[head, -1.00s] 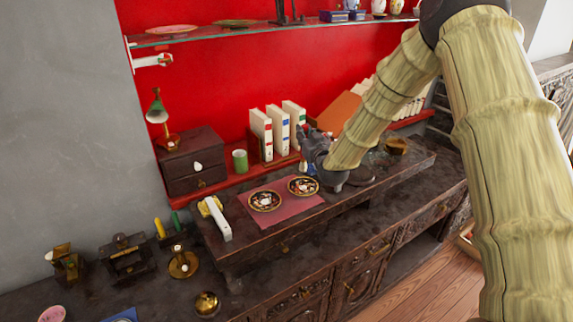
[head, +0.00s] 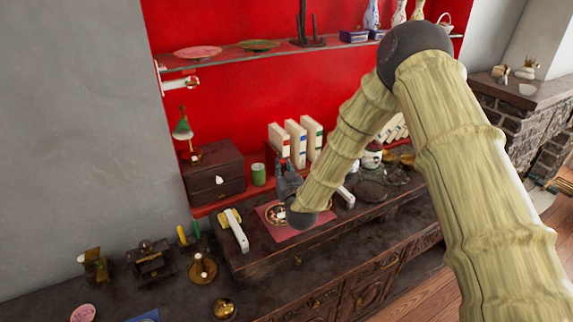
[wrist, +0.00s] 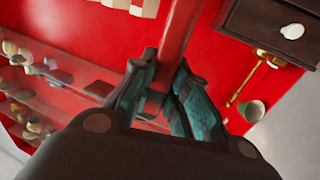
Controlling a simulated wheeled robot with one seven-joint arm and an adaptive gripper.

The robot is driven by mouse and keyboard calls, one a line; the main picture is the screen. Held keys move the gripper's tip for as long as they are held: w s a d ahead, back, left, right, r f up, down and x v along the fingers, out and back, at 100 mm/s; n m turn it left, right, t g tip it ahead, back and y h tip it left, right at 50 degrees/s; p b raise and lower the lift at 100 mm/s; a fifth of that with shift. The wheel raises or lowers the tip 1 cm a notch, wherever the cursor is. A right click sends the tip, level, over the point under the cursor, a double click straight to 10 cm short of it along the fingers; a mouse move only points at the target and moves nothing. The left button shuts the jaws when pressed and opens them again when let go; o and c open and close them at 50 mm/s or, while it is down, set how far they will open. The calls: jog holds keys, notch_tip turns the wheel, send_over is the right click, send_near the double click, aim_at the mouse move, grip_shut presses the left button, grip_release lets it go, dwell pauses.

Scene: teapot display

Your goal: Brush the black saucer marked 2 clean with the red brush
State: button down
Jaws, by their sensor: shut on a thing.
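A dark saucer (head: 275,213) with a pale, patterned middle lies on a reddish mat (head: 270,232) on the dark cabinet top. A second saucer (head: 327,206) beside it is mostly hidden by my arm. The markings are too small to read, so I cannot tell which is 2. My gripper (head: 288,180) is above and behind the saucers in the head view. In the wrist view my gripper (wrist: 160,85) is shut on the red brush, whose red handle (wrist: 178,40) runs up between the fingers. The bristles are hidden, and contact with a saucer cannot be seen.
A white and yellow object (head: 235,230) lies left of the mat. A white piece (head: 346,197) and glass-like dishes (head: 372,188) are to its right. Behind stand books (head: 297,142), a green cup (head: 258,174) and a drawer box (head: 214,172). A glass shelf (head: 300,50) hangs above.

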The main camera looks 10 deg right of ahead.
jog(key=shift+f+b, duration=0.8)
jog(key=shift+f, duration=1.55)
jog(key=shift+f+b, duration=1.35)
jog(key=shift+f, duration=0.2)
jog(key=shift+w, duration=0.1)
